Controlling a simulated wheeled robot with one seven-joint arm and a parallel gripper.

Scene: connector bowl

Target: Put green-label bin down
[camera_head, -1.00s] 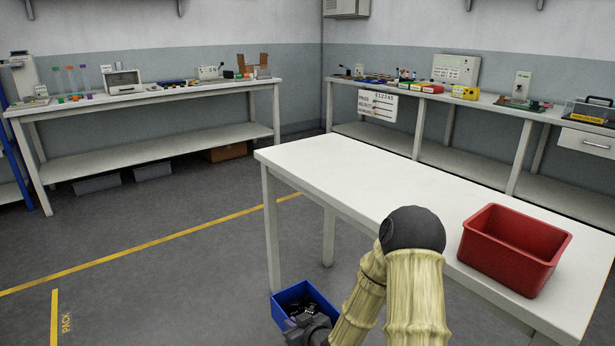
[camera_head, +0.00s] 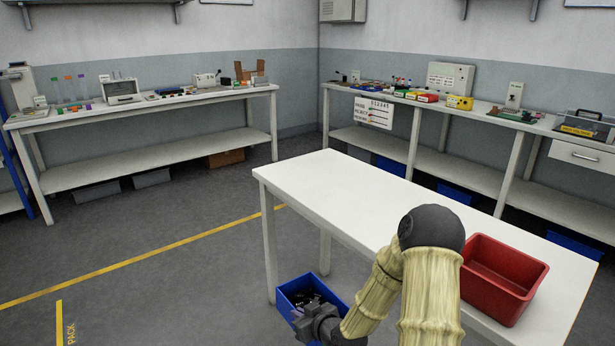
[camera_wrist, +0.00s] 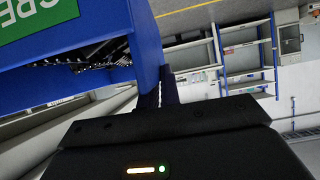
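A blue bin (camera_head: 290,290) with dark small parts inside is held in my gripper (camera_head: 312,318), in front of the white table's left leg. The bin also shows close up in the wrist view (camera_wrist: 148,45), tilted in the picture, with a green label (camera_wrist: 35,18) bearing white letters that are partly cut off. My gripper's dark fingers (camera_wrist: 160,90) are close together at the bin's wall in the wrist view. Metallic parts show inside the bin. The bin's underside is hidden.
The white table (camera_head: 340,195) is bare on its left and middle. A red bin (camera_head: 500,280) stands on its right part. Benches with equipment line the back left (camera_head: 150,100) and right walls. A yellow line (camera_head: 130,260) crosses the open floor at left.

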